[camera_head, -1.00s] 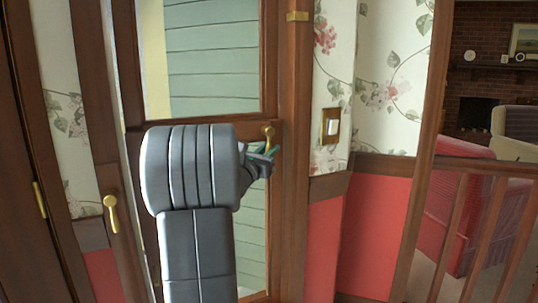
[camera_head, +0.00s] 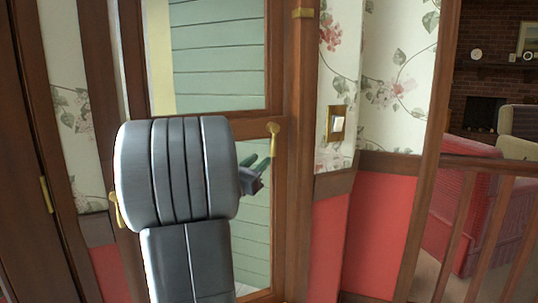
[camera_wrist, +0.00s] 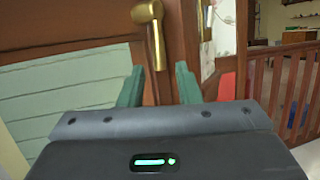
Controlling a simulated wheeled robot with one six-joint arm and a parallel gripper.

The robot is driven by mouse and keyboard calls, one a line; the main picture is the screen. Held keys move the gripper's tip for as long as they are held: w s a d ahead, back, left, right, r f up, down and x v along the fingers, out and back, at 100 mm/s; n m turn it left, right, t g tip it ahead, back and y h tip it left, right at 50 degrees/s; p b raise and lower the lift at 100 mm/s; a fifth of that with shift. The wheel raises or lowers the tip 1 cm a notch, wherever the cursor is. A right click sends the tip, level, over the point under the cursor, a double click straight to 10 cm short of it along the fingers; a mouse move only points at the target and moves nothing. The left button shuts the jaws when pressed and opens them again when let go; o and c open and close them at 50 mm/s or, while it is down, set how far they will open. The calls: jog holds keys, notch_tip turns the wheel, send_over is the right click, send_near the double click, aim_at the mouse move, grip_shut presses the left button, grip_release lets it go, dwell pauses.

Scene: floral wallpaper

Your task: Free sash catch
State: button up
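The sash catch looks like a brass lever handle (camera_head: 273,142) on the right stile of the wood-framed glazed panel (camera_head: 285,215). Its lever hangs down. In the wrist view the brass lever (camera_wrist: 158,42) stands just beyond the fingertips, centred a little left of the gap between them. My gripper (camera_head: 260,165) is just left of and below the lever's top in the head view, apart from it. In the wrist view my gripper's two green fingers (camera_wrist: 160,84) are spread with nothing between them. My arm hides part of the panel.
A second brass handle (camera_head: 115,210) at the left is partly hidden by my arm. A switch plate (camera_head: 337,124) is on the wallpaper to the right. A wooden railing (camera_head: 490,200) and a red sofa (camera_head: 440,215) are further right.

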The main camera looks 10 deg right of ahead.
jog(key=v, duration=0.5)
jog(key=shift+d, duration=0.1)
